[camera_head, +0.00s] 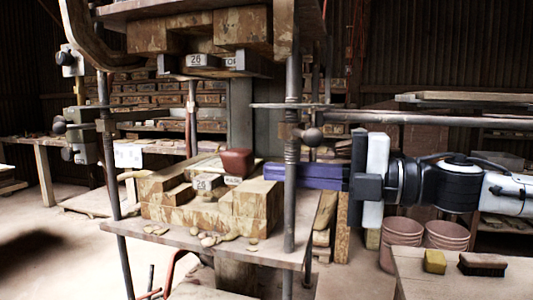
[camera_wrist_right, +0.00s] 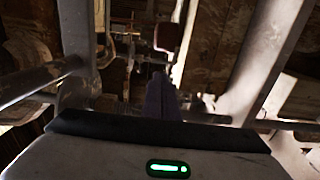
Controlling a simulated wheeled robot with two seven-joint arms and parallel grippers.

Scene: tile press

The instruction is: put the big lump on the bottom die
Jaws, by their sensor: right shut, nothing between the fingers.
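The big lump, a reddish-brown block of clay (camera_head: 237,162), sits on top of the wooden bottom die (camera_head: 215,210), toward its back. The die rests on the press's lower plate (camera_head: 275,251) and carries a small tag reading 26. My right gripper (camera_head: 268,172) reaches in from the right with its purple fingers shut and empty. Its tips are just right of the lump, past the front press rod. In the right wrist view the lump (camera_wrist_right: 166,37) shows beyond the dark purple fingers (camera_wrist_right: 160,90). I cannot tell whether they touch. My left gripper is not in view.
The upper die (camera_head: 205,40) hangs above with an open gap below it. A vertical rod (camera_head: 291,190) stands close to my right fingers. Loose clay scraps (camera_head: 208,241) lie on the plate's front. Pots (camera_head: 402,240), a yellow sponge (camera_head: 435,262) and a brush (camera_head: 482,265) are at right.

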